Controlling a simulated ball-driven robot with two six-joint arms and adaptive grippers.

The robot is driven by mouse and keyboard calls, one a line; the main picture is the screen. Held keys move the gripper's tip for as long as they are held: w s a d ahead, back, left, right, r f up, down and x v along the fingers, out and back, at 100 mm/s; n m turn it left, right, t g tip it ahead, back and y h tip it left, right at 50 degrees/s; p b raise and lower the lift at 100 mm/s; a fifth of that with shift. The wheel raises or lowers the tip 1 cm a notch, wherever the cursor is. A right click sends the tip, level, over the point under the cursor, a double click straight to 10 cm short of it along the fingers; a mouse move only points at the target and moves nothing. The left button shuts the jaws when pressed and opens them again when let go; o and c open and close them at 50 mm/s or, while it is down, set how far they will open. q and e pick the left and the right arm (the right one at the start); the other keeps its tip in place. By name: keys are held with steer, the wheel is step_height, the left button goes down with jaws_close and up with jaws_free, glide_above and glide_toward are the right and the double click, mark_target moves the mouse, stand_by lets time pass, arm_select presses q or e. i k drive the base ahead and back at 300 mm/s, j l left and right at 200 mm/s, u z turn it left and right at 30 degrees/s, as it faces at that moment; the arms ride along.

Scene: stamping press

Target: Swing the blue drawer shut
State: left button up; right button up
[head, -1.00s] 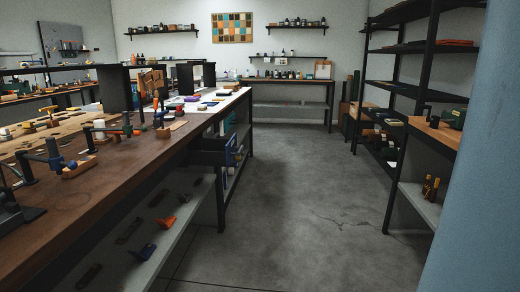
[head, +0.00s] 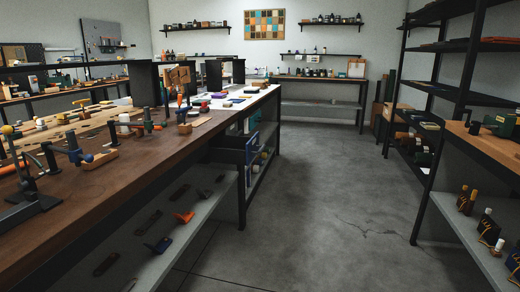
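A drawer with a blue front (head: 252,148) shows under the long workbench (head: 150,150), near the middle of the head view. Its dark side sticks out past the bench's aisle side, so it stands open. Its inside is too dark and small to make out. Neither of my grippers is in view.
Clamps and wooden blocks lie on the bench, and a grey lower shelf (head: 165,215) holds small tools. The concrete aisle (head: 310,190) to the right is clear. Dark shelving (head: 455,90) and a wood-topped bench (head: 480,140) with bottles below line the right side.

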mark_target(226, 150)
steer(key=u, duration=0.2)
steer(key=i+l+u, duration=0.15)
steer(key=i+u, duration=0.25)
steer(key=i+l+u, duration=0.25)
steer(key=u, duration=0.15)
